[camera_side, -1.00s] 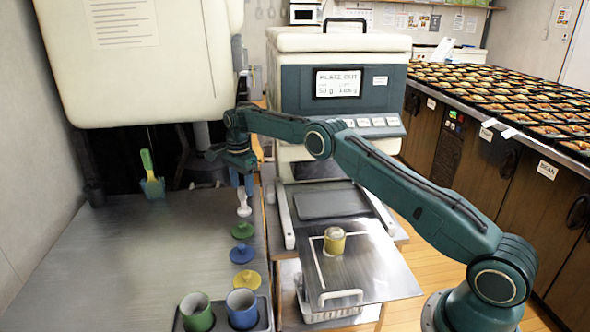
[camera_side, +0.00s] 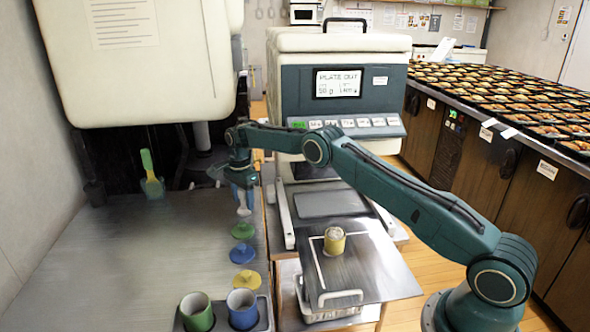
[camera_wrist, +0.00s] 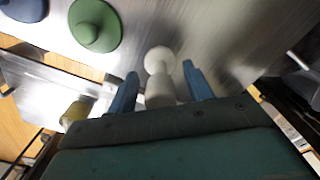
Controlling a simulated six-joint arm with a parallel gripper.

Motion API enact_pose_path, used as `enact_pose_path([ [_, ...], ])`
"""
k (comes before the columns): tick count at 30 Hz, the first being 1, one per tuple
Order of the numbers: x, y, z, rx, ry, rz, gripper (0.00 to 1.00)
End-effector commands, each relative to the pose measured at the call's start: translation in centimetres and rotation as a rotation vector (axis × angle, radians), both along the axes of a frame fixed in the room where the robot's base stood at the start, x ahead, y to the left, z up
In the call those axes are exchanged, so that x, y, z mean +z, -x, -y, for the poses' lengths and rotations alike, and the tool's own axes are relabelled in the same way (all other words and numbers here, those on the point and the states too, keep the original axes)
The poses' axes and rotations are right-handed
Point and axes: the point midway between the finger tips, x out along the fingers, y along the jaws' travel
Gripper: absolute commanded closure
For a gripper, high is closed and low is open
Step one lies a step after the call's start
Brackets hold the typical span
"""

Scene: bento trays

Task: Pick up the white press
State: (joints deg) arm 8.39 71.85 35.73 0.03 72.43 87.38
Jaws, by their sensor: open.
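The white press (camera_side: 243,207) stands on the steel counter at the back of a row with the green press (camera_side: 243,231), the blue press (camera_side: 243,252) and the yellow press (camera_side: 245,279). My gripper (camera_side: 242,187) is above it, pointing down, and partly hides its top in the side view. In the wrist view the white press (camera_wrist: 160,75) lies between the two blue fingers of my gripper (camera_wrist: 160,82). The fingers are open, with a gap on each side of the press.
A green cup (camera_side: 196,312) and a blue cup (camera_side: 242,309) stand in a holder at the counter's front. A yellow cup (camera_side: 334,241) sits on the scale plate to the right. A green scoop (camera_side: 150,175) stands at the back left. The counter's left is clear.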

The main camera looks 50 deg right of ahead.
Motion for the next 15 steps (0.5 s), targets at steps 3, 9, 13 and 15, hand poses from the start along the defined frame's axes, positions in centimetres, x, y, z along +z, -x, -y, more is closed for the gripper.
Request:
enact_pose_path([
  [3,0.03,-0.01,0.00,0.000,0.000,0.000,0.57],
  [9,0.04,-0.01,0.00,0.000,0.000,0.000,0.96],
  [13,0.09,-0.03,0.00,0.000,0.000,0.001,1.00],
  [15,0.09,-0.03,0.00,0.000,0.000,0.001,1.00],
])
